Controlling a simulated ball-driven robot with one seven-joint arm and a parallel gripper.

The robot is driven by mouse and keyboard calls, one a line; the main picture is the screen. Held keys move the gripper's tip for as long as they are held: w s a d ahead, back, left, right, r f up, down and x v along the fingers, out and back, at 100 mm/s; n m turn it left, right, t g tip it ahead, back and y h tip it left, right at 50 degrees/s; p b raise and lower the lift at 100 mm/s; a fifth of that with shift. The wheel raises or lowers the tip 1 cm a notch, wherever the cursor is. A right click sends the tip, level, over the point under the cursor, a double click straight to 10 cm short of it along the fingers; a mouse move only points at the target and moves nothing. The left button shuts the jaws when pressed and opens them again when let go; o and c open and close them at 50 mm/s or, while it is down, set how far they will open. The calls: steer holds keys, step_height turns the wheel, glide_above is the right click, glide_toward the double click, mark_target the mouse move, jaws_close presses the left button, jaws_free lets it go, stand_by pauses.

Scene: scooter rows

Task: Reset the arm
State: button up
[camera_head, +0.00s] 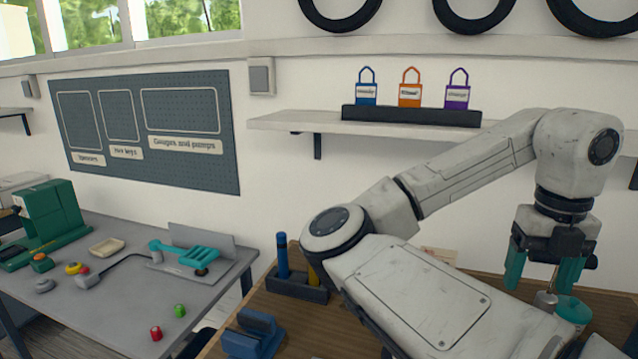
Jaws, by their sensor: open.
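My arm reaches up from the lower middle and bends over to the right side of the view. My gripper (543,278) hangs from it, pointing down, with two teal fingers. The fingers are spread apart. A thin upright metal rod on a small silver piece (545,299) shows between and below them; I cannot tell whether it touches a finger. A round teal object (573,310) is just below the right finger.
My arm hides much of the wooden bench (283,318), which bears a dark holder (297,285) and a blue block (254,333). A grey table (120,300) with a green machine (50,222) is at left. A wall shelf (290,122) holding several coloured tags stands behind my arm.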

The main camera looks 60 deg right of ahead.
steer(key=w+d+f+n+h, duration=0.25)
steer(key=w+n+h, duration=0.25)
steer(key=w+n, duration=0.45)
steer(key=w+d+f+n+h, duration=0.2)
steer(key=w+f+n+h, duration=0.3)
steer(key=n, duration=0.8)
steer(key=w+a+f+n+t+y, duration=0.3)
steer(key=w+a+f+n+t, duration=0.2)
steer(key=w+a+f+n, duration=0.5)
steer(key=s+a+f+n+y, duration=0.1)
steer(key=a+f+n+y, duration=0.1)
steer(key=a+f+n, duration=0.5)
steer(key=a+f+n+y, duration=0.3)
steer(key=a+n, duration=0.2)
steer(key=a, duration=0.3)
steer(key=s+a+f+n+y, duration=0.1)
steer(key=a+f+n+y, duration=0.1)
steer(key=a+f+n, duration=0.45)
steer(key=s+f+m+g+b, duration=0.1)
steer(key=s+f+g+b, duration=0.2)
steer(key=s+f+b, duration=0.6)
step_height(320, 180, down, 5)
steer(key=shift+s+r+m+g+b, duration=0.2)
steer(key=shift+s+m+g+b, duration=0.1)
steer(key=shift+b, duration=0.15)
steer(key=shift+s+f, duration=0.2)
steer(key=shift+s, duration=0.15)
